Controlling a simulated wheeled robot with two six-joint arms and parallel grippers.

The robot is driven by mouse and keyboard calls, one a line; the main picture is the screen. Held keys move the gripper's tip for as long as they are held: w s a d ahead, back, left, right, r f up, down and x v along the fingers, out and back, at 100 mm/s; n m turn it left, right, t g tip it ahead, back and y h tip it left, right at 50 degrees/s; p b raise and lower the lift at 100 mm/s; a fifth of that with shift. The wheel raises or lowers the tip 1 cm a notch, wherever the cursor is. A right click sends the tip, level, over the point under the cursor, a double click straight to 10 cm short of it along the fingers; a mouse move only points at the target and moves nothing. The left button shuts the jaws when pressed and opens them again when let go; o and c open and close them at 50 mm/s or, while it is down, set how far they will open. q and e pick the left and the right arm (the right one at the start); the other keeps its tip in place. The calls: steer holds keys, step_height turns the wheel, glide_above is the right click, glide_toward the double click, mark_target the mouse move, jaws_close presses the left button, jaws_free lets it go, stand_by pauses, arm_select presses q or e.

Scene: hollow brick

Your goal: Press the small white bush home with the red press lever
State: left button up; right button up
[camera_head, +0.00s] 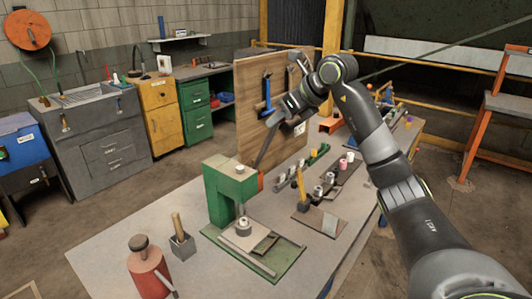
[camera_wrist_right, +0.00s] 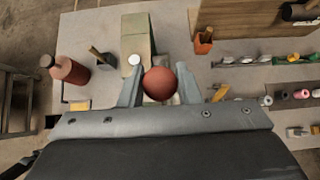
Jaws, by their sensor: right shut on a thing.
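The green press (camera_head: 218,189) stands on its green base plate near the front of the table. A small pale cylinder, seemingly the white bush (camera_head: 243,223), sits upright below the press head; how deep it is seated I cannot tell. The press lever (camera_head: 266,148) is a dark bar rising from the press's right side towards my right gripper (camera_head: 284,114). In the right wrist view the lever's red ball knob (camera_wrist_right: 159,84) lies between the fingers of my right gripper (camera_wrist_right: 159,90), which is shut on it. My left gripper is not in view.
A red canister (camera_head: 148,268) and a small grey box with a wooden handle (camera_head: 182,245) stand left of the press. A dark rack with several pale and pink cylinders (camera_head: 343,165) lies to the right. A wooden tool board (camera_head: 247,105) rises behind.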

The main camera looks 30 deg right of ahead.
steer(key=shift+s+d+f+b, duration=0.15)
steer(key=shift+s+f+b, duration=0.2)
steer(key=shift+b, duration=0.1)
steer(key=shift+s+d+f+b, duration=0.25)
steer(key=shift+s+f+b, duration=0.15)
steer(key=shift+s+b, duration=0.25)
steer(key=shift+s+d+f+b, duration=0.3)
steer(key=shift+s+f+b, duration=0.15)
steer(key=shift+s+b, duration=0.2)
steer(key=shift+s+d+f+b, duration=0.25)
steer(key=shift+s+f+b, duration=0.15)
steer(key=shift+s+b, duration=0.2)
steer(key=shift+s+d+f+b, duration=0.25)
steer(key=shift+s+f+b, duration=0.4)
steer(key=shift+b, duration=0.4)
steer(key=shift+s+d+f+b, duration=0.2)
steer(key=shift+s+f+b, duration=0.4)
steer(key=shift+b, duration=0.4)
steer(key=shift+s+d+f+b, duration=0.25)
steer(key=shift+s+f+b, duration=0.25)
steer(key=shift+f+b, duration=0.4)
steer(key=shift+r, duration=0.2)
